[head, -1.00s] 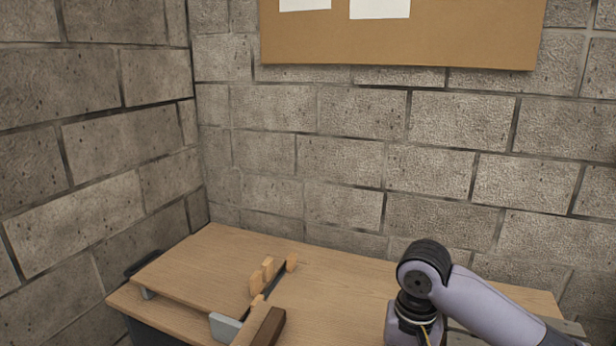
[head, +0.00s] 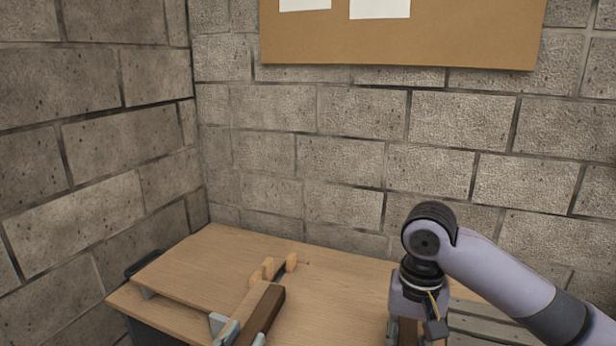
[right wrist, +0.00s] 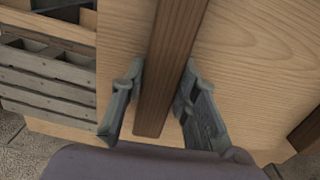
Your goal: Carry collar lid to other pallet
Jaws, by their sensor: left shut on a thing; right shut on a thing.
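The collar lid's dark brown batten (right wrist: 170,70) crosses a pale wooden surface in the right wrist view. My right gripper (right wrist: 158,112) has a finger on each side of it and is shut on it. In the head view my right gripper (head: 406,332) is cut off by the bottom edge. At lower left in the head view, my left gripper (head: 238,330) is shut on another brown batten of the lid (head: 266,308), its fingers on both sides. Most of the lid is out of frame or hard to tell from the pale wood behind.
A pale wooden bench top (head: 200,258) fills the corner by the block walls (head: 350,160). A tool with orange-tan knobs (head: 290,262) lies on it, partly behind the left batten. Grey slats (head: 485,325) show at right. A grey slatted crate (right wrist: 45,80) stands at left in the wrist view.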

